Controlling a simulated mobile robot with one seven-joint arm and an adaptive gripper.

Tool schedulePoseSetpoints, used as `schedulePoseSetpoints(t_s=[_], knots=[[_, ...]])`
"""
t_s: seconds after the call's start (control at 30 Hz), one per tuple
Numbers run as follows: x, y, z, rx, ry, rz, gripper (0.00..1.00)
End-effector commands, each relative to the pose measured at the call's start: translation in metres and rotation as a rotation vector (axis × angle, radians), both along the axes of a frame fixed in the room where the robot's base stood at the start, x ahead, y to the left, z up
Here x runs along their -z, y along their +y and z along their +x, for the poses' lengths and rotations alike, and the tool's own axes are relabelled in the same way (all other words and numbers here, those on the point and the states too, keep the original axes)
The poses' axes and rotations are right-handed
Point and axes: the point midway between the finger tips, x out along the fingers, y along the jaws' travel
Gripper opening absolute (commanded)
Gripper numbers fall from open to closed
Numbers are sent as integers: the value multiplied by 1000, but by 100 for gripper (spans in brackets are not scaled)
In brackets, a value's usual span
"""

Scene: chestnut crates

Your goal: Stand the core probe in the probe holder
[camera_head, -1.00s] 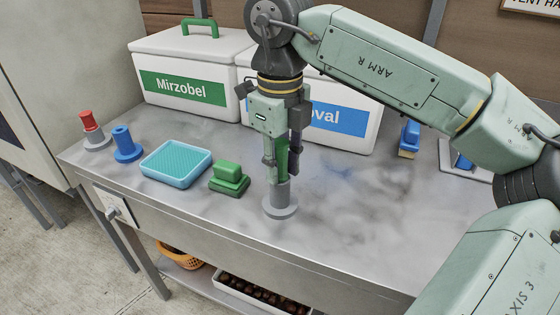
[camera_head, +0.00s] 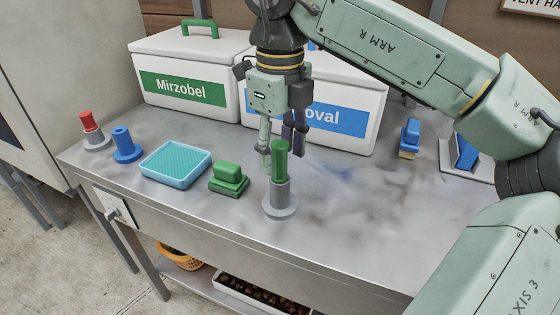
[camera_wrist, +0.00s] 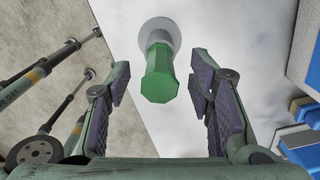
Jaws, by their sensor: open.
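The core probe, with a green handle (camera_head: 281,162), stands upright in the grey probe holder (camera_head: 281,208), a short tube on a round base on the bench. My gripper (camera_head: 281,150) is open and points down, close behind and above the handle in the head view. In the wrist view my gripper (camera_wrist: 157,85) has its two fingers apart. The green handle (camera_wrist: 159,80) lies between them with a gap on each side. The holder's pale round base (camera_wrist: 159,30) shows beyond it. The probe's lower part is hidden inside the holder.
Left of the holder are a green block (camera_head: 228,181), a light blue tray (camera_head: 176,181), a blue piece (camera_head: 125,148) and a red-topped piece (camera_head: 91,134). White boxes with green (camera_head: 181,88) and blue labels stand behind. A blue brush (camera_head: 410,138) is right. The bench's right front is clear.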

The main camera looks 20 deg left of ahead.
Motion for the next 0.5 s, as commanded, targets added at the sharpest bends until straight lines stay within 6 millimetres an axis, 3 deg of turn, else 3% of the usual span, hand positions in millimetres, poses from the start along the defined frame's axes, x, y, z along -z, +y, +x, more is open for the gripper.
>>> schedulePoseSetpoints(t_s=[0.2,0.5], knots=[[-49,1,0,1,-3,1,48],[-84,0,0,-1,0,1,48]])
